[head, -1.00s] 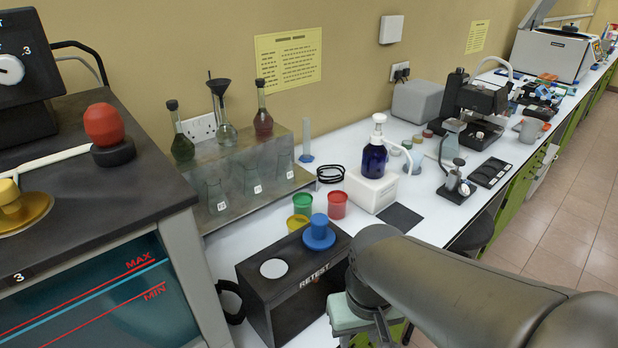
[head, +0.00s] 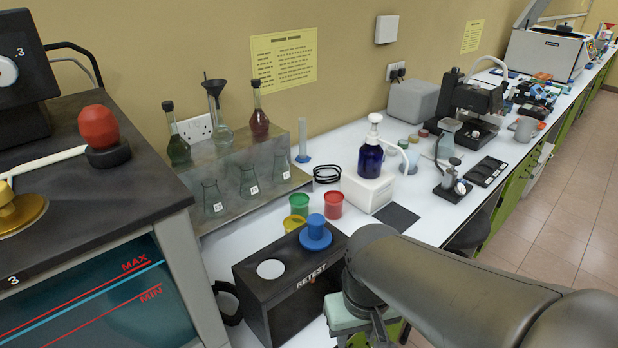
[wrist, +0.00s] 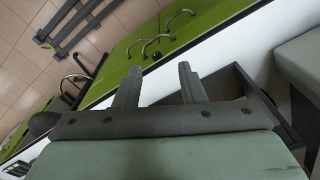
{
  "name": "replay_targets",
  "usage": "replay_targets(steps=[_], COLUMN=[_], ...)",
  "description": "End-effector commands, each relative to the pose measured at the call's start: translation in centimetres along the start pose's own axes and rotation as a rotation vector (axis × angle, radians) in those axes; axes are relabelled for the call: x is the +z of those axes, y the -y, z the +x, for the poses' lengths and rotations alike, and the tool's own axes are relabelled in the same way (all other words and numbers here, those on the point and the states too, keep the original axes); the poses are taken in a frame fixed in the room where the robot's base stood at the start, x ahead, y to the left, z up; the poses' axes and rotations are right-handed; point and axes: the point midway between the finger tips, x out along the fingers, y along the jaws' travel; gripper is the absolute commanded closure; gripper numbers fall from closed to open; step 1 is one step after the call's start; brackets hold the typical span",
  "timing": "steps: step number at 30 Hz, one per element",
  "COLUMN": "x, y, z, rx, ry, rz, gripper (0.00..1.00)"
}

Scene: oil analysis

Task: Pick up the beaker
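No vessel stands out clearly as the beaker. A small clear vessel with a bluish base (head: 410,162) stands on the white bench right of the blue pump bottle and may be it, but it is too small to tell. Several clear conical flasks (head: 249,181) stand on the lower step of a metal stand. My gripper (wrist: 158,82) is open in the wrist view, its two dark fingers apart with nothing between them. In the head view, my arm hides most of the gripper, which is beside the black RETEST box at the bottom.
The black RETEST box (head: 262,305) holds a blue knobbed piece (head: 315,234). Red (head: 333,205), green and yellow cups stand behind it. The pump bottle (head: 370,158) stands on a white block. A dark-topped unit (head: 160,185) fills the left. Green cabinet fronts (wrist: 150,45) show in the wrist view.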

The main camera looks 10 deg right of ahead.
Motion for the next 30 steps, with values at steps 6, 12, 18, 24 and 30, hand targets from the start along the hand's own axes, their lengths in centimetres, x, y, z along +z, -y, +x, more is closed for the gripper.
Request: replay_targets(steps=[6,12,18,24,30], x=[0.00,0.00,0.00,0.00,-0.01], y=[0.00,0.00,0.00,0.00,-0.01], z=[0.00,0.00,0.00,0.00,0.00], rx=[0.000,0.000,0.000,0.000,0.000], ry=[0.000,0.000,0.000,0.000,0.000], rz=[0.000,0.000,0.000,0.000,0.000], gripper=[0.64,0.64,0.27,0.23,0.23])
